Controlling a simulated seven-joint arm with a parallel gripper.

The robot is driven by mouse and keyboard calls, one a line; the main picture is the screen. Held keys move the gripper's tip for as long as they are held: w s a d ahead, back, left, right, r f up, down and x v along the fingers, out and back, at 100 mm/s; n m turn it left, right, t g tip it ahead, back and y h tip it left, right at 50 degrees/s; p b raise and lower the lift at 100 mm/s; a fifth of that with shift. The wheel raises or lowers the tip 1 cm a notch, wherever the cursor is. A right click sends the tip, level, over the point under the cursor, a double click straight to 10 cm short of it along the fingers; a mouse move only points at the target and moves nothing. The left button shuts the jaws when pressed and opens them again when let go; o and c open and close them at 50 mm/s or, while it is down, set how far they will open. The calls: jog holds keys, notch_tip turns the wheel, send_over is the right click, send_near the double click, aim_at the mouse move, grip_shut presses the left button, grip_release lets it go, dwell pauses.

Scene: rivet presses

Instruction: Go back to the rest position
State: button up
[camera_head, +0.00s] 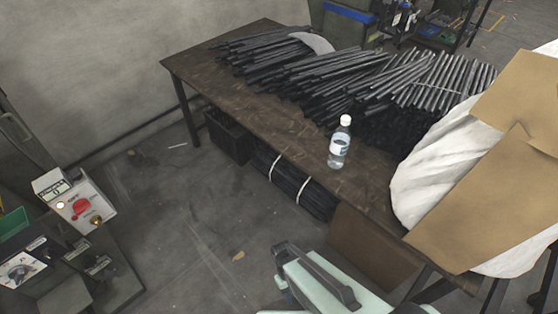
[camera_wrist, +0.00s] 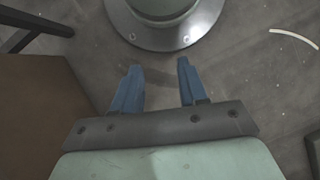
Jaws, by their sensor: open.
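My gripper (camera_wrist: 158,85) shows in the wrist view with two blue fingers held apart and nothing between them. It points down over bare grey floor, close to a round grey-green base with a bolted metal flange (camera_wrist: 165,38). In the head view, part of my pale green arm (camera_head: 318,285) shows at the bottom, in front of the table's near side. The fingers cannot be made out in that view.
A brown table (camera_head: 200,66) bears many dark rods (camera_head: 320,75), a clear bottle (camera_head: 339,145) and a white sack with cardboard (camera_head: 500,150). A brown box (camera_head: 370,250) stands near my arm. A control panel (camera_head: 75,205) is at left. The floor between is mostly clear.

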jog(key=s+d+f+m+g+y, duration=0.1)
jog(key=d+m, duration=0.4)
jog(key=d, duration=0.6)
jog(key=shift+s+d+f+g+y, duration=0.3)
jog(key=shift+s+f+g+y, duration=0.1)
jog(key=shift+s+y, duration=0.5)
jog(key=shift+s, duration=0.1)
